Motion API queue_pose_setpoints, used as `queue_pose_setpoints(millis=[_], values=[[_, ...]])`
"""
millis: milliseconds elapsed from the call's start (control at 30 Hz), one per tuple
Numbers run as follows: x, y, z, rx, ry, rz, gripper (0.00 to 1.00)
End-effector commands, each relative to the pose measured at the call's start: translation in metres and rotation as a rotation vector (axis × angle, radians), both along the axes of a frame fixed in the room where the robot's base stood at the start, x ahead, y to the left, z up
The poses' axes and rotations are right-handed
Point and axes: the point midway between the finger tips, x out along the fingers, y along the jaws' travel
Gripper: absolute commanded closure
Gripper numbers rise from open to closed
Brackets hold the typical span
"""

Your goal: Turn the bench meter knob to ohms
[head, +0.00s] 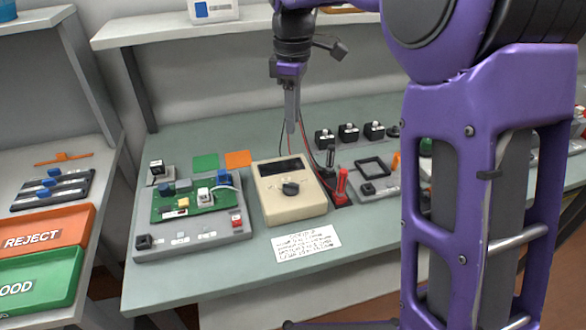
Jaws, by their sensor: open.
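The bench meter (277,207) is a beige box lying on the green-grey bench top near the middle of the head view. It has a dark display (281,167) at its far end and a black round knob (290,188) on its face. The knob's markings are too small to read. My gripper (291,128) points down above and just behind the meter's far edge, apart from the knob. It is open and nothing shows between its fingers, which are seen nearly edge-on.
A grey fixture with a green circuit board (184,205) stands left of the meter. Red and black probes (341,183) with cables stand close on its right. A handwritten note (305,243) lies in front. Orange REJECT (45,235) and green trays (38,281) are at left.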

Motion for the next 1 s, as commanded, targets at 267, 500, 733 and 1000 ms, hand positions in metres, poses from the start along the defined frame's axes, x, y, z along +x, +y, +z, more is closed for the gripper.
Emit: queue_pose_setpoints(millis=[267, 500, 733, 1000], values=[[-0.002, 0.001, -0.042, 0.0, 0.01, 0.003, 0.57], [-0.002, 0.0, -0.095, -0.001, 0.011, 0.003, 0.57], [-0.002, 0.0, -0.142, -0.001, 0.008, 0.002, 0.57], [-0.002, 0.001, -0.171, 0.0, 0.006, 0.002, 0.57]])
